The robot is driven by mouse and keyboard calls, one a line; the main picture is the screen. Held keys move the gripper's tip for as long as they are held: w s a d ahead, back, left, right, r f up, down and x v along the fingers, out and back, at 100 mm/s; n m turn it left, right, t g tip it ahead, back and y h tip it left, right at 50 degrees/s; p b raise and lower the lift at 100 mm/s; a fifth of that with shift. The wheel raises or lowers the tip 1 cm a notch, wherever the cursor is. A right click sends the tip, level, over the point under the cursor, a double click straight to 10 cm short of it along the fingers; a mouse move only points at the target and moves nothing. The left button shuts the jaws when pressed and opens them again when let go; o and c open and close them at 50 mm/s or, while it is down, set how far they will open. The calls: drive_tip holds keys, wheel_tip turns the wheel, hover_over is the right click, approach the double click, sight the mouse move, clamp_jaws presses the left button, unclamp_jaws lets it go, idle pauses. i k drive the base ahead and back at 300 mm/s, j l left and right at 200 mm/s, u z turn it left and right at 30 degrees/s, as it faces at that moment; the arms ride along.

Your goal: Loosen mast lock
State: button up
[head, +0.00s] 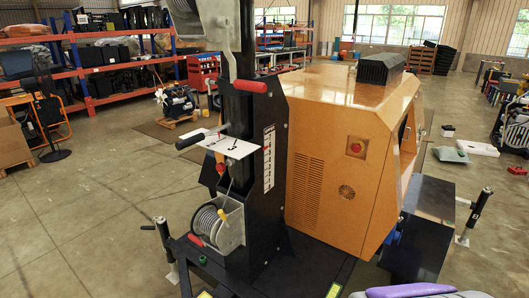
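The light tower's black mast (238,130) stands upright left of the orange cabinet (345,140). The frame does not make clear which part is the mast lock. A red grip (250,86) sticks out high on the mast. A black handle (190,141) points left beside a white plate (226,146). A red knob (220,168) sits just below the plate. Lower down, a winch with wound cable (214,227) has a red-tipped lever (196,240).
Jack stands with handles rise at the left (167,245) and right (473,216) of the trailer. Shelves (80,65), a black fan (45,110) and an engine on a pallet (178,103) stand behind. The concrete floor at left (90,220) is clear.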

sight(209, 82)
drive_tip(key=j+z, duration=0.25)
drive_tip(key=j, duration=2.05)
